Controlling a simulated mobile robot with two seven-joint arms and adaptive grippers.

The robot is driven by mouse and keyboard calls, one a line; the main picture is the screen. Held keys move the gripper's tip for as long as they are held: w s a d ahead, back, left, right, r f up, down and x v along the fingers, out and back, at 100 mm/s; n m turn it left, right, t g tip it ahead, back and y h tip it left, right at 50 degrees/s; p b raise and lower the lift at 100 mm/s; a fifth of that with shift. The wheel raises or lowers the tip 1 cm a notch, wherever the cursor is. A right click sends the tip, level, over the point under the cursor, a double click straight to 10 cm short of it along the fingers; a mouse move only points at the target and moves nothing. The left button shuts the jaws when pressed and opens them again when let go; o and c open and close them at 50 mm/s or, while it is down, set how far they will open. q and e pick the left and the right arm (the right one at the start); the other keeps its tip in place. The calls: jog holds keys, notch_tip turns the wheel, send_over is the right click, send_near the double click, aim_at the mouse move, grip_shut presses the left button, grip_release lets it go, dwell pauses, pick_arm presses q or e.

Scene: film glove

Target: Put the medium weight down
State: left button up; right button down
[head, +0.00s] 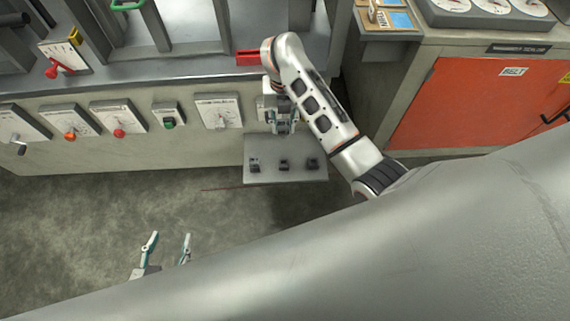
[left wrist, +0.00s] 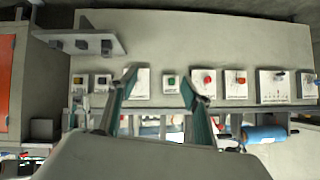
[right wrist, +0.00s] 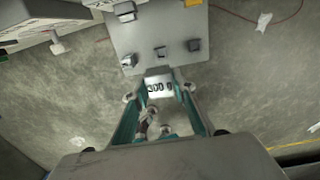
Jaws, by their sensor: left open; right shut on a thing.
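My right gripper (head: 283,124) is at the machine front, just behind and above a small grey shelf (head: 286,176), partly hidden by its own arm. In the right wrist view its fingers are shut on a pale weight (right wrist: 159,86) marked "300 g", held close to the shelf's edge. I cannot tell whether the weight touches the shelf. The shelf carries small dark blocks (head: 284,164) in a row; it also shows in the right wrist view (right wrist: 176,22). My left gripper (head: 168,243) is open and empty, low over the floor, away from the shelf.
A machine front with several dials and switches (head: 118,118) runs behind the shelf. An orange cabinet door (head: 455,100) is at right. A red block (head: 252,57) sits on the ledge above. The floor (head: 75,225) at left is clear.

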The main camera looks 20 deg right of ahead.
jog(key=shift+s+a+r, duration=0.1)
jog(key=shift+s+r, duration=0.25)
jog(key=shift+r, duration=0.05)
notch_tip(320, 180, down, 2)
jog(key=shift+s+b, duration=0.15)
jog(key=shift+b, duration=0.4)
notch_tip(320, 180, down, 16)
jog(key=b, duration=0.6)
jog(key=shift+f+b, duration=0.4)
jog(key=shift+f, duration=0.35)
jog(key=shift+w+r, duration=0.2)
jog(key=shift+f, duration=0.25)
jog(key=c, duration=2)
grip_release()
jog(key=o, duration=0.4)
jog(key=shift+c, duration=0.2)
pick_arm(q)
jog(key=d+f, duration=0.2)
jog(key=shift+d+f+h, duration=0.1)
jog(key=shift+f+h, duration=0.25)
jog(key=shift+h, duration=0.05)
jog(key=shift+s, duration=0.1)
